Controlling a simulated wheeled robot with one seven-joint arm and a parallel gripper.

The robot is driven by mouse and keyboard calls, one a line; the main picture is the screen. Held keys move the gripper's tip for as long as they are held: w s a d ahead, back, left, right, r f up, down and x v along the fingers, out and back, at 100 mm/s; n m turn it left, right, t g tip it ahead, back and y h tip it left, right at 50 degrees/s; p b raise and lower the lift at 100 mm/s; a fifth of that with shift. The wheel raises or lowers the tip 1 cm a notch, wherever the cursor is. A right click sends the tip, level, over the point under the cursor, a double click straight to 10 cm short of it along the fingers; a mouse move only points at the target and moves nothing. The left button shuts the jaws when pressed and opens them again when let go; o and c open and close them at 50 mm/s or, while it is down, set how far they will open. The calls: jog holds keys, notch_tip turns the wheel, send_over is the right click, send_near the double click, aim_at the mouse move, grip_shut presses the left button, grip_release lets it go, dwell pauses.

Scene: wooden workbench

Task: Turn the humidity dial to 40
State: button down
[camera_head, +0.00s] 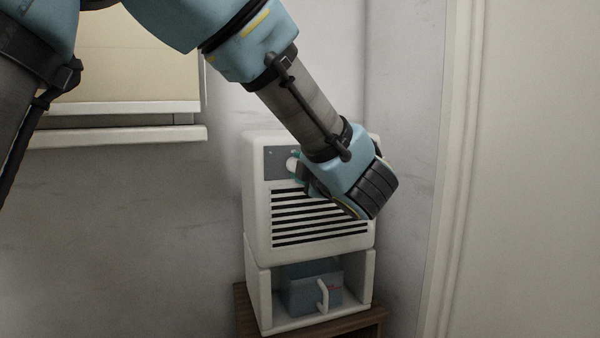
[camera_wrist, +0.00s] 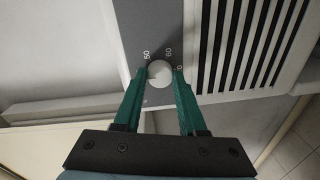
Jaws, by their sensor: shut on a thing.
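The white dehumidifier (camera_head: 256,222) has a grey control panel (camera_head: 276,163) at its upper left front. The round white humidity dial (camera_head: 292,164) sits on that panel, partly covered by my gripper in the head view. In the wrist view the dial (camera_wrist: 159,73) lies between the tips of my two green fingers, and my gripper (camera_wrist: 160,78) is shut on it. The numbers 50 and 60 show beside the dial, with a partly hidden number at its right. The dial's pointer mark cannot be made out.
Black vent slats (camera_head: 318,219) lie below the panel. A blue water tank (camera_head: 312,290) with a white handle sits in the lower bay. The unit stands on a small wooden table (camera_head: 350,325) against the wall. A window sill (camera_head: 120,136) is at left, a door frame (camera_head: 447,180) at right.

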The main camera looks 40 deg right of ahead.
jog(key=shift+f, duration=0.1)
jog(key=shift+c, duration=2.4)
grip_release()
jog(key=p+v, duration=0.1)
jog(key=v, duration=0.9)
jog(key=shift+s+a+p, duration=0.25)
jog(key=shift+s+p, duration=0.1)
jog(key=shift+s, duration=0.05)
